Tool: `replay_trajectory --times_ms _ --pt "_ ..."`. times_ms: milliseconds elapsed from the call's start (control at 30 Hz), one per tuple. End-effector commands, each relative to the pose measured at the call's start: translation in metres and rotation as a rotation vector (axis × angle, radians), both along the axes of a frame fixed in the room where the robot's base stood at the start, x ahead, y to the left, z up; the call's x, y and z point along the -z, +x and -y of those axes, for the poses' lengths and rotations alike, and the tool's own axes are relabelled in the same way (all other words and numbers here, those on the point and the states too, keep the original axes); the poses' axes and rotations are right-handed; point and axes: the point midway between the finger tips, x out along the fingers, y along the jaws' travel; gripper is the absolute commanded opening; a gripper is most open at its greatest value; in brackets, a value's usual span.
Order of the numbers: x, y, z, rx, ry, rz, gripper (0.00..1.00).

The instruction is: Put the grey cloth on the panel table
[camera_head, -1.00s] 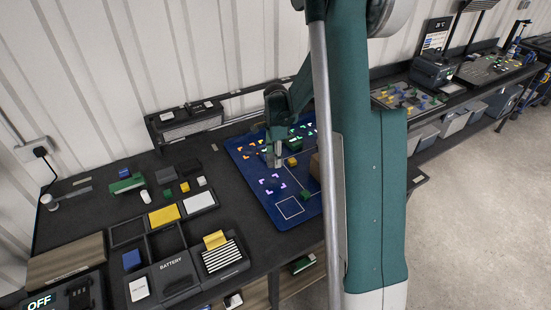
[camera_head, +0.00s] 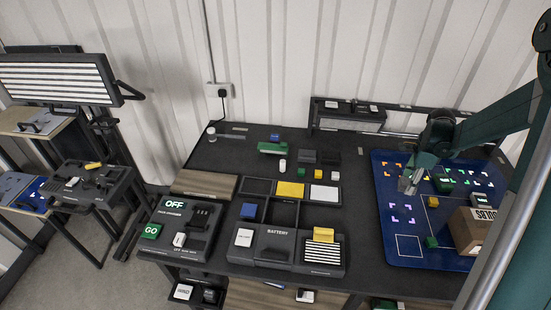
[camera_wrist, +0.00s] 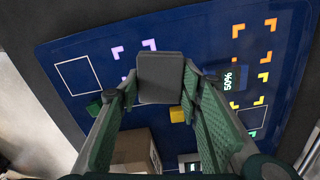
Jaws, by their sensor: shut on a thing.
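My gripper (camera_wrist: 158,92) is shut on a dark grey, flat, square piece (camera_wrist: 160,78), which looks like the grey cloth. In the head view my gripper (camera_head: 407,183) is above the blue mat at the right of the long bench. The cloth looks clear of the mat. At far left, a striped light panel (camera_head: 55,78) stands over a small dark table (camera_head: 68,203) with several small items on it. I take this to be the panel table, but cannot be sure. It is far from my gripper.
The blue mat (camera_head: 385,240) carries a cardboard box (camera_head: 468,231), a yellow block (camera_head: 433,202) and a green block (camera_head: 431,242). The long black bench (camera_head: 352,200) holds trays, a battery unit (camera_head: 272,247) and a switch box (camera_head: 183,228). Floor shows between bench and small table.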

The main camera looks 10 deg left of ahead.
Motion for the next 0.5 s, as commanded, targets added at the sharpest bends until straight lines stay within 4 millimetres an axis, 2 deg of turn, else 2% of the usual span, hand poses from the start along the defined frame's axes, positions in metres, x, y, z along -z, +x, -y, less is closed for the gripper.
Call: replay_trajectory --times_ms 267,500 --pt "0.002 0.045 -0.065 -0.033 0.0 0.0 0.29" --pt "0.003 0.08 -0.131 -0.061 0.0 0.0 0.29"
